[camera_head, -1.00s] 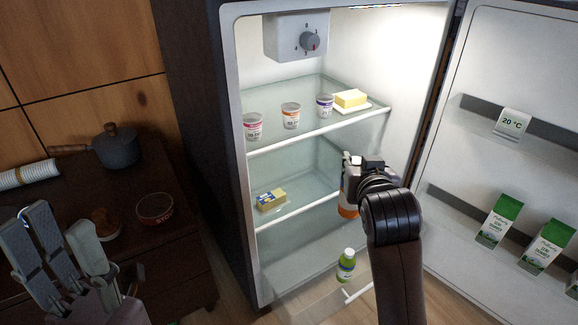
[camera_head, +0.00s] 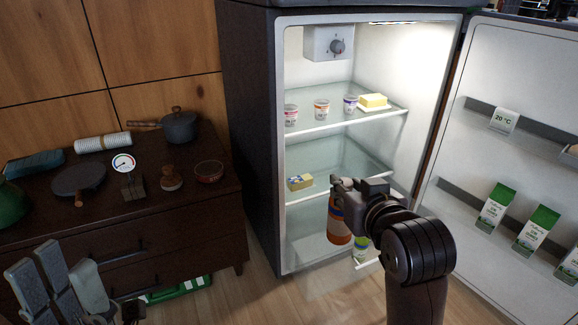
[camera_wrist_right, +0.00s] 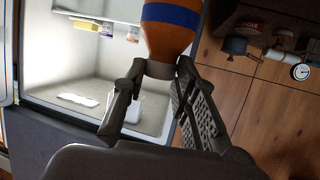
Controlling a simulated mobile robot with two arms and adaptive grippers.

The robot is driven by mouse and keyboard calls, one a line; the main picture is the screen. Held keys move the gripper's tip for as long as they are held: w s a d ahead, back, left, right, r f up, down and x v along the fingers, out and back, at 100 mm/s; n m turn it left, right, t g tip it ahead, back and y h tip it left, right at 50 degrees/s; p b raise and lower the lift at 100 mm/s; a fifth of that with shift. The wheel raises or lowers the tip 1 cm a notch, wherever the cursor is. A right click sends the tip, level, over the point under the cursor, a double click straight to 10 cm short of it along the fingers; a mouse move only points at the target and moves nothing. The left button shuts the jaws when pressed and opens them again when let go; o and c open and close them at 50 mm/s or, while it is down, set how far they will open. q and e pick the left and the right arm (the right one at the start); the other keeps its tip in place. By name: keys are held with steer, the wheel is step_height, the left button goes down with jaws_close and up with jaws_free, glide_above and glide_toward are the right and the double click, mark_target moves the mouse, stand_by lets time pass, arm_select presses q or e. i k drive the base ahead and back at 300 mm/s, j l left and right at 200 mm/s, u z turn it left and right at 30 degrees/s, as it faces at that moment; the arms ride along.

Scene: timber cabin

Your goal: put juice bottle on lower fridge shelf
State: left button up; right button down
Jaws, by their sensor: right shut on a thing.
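The orange juice bottle (camera_head: 338,228) with a blue band hangs from my right gripper (camera_head: 352,190), which is shut on its neck. In the right wrist view the bottle (camera_wrist_right: 170,38) sits between the fingertips, its far end out of frame. The gripper and bottle are in front of the open fridge (camera_head: 262,150), apart from the shelves as far as I can tell. The lower fridge shelf (camera_head: 335,178) holds a wrapped butter pack (camera_head: 300,182) at its left; its right part is partly hidden by my gripper. My left gripper (camera_head: 68,280) is empty, fingers apart, at lower left.
The upper shelf (camera_head: 345,118) holds several cups and butter on a dish (camera_head: 373,102). A green-labelled bottle (camera_head: 360,247) stands low in the fridge, partly hidden. The open door (camera_head: 500,80) carries cartons (camera_head: 497,208). A dark cabinet (camera_head: 215,225) with cookware is left.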

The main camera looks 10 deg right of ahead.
mark_target(354, 172)
steer(key=i+l+u, duration=0.1)
steer(key=l+u, duration=0.85)
steer(key=l, duration=0.5)
steer(key=i+l, duration=0.15)
steer(key=l, duration=0.9)
steer(key=i+l, duration=0.1)
steer(key=i, duration=0.15)
